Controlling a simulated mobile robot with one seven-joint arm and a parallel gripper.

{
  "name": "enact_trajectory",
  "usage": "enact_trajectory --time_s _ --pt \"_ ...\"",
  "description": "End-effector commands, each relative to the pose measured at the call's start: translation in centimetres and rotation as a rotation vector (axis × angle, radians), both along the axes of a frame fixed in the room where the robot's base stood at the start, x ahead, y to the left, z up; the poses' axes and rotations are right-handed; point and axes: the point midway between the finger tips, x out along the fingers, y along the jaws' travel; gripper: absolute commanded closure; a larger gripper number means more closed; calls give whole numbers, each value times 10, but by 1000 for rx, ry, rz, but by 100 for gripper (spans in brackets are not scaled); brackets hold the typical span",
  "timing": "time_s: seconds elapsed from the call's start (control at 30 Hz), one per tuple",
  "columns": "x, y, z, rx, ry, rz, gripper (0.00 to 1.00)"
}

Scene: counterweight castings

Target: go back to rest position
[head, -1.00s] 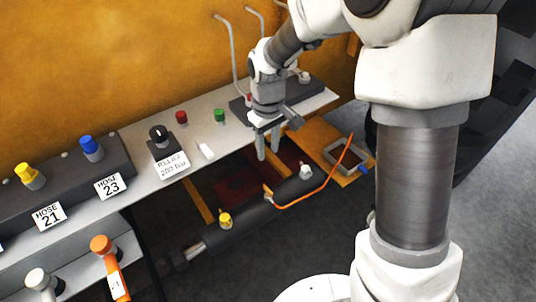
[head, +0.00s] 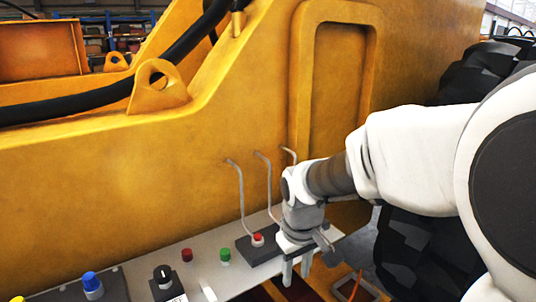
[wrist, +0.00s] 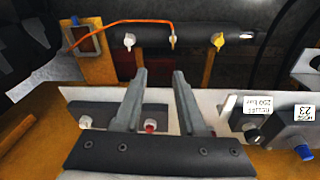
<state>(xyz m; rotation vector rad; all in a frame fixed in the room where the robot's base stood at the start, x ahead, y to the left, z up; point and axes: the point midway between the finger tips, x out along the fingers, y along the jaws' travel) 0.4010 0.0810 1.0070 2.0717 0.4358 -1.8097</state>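My gripper (head: 297,268) points down at the front edge of the grey panel, near its right end. In the wrist view my gripper (wrist: 158,80) has its two fingers apart with nothing between them. Past the fingertips, the dark cylinder (wrist: 200,36) carries a white, a yellow and an orange-hose fitting, clear of the fingers. In the head view, a dark block with a red button (head: 258,240) sits on the panel just left of my gripper.
The grey panel (head: 205,270) also bears red (head: 187,255) and green (head: 225,255) buttons, a black knob (head: 163,274) and a blue cap (head: 92,284). Bent grey pipes (head: 238,200) rise behind my gripper. A yellow machine body (head: 150,180) stands behind, and a large black tyre (head: 425,250) at right.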

Motion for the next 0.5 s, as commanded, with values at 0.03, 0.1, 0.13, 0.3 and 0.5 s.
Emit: enact_trajectory --time_s 0.03,0.1,0.13,0.3,0.5 --pt "-9 -8 23 4 -28 -31 60" --pt "-21 -18 43 12 -61 -73 60" --pt "-26 -22 52 16 -75 -90 60" --pt "-59 -43 94 39 -150 -191 60" --pt "-101 -63 132 79 -239 -307 60"
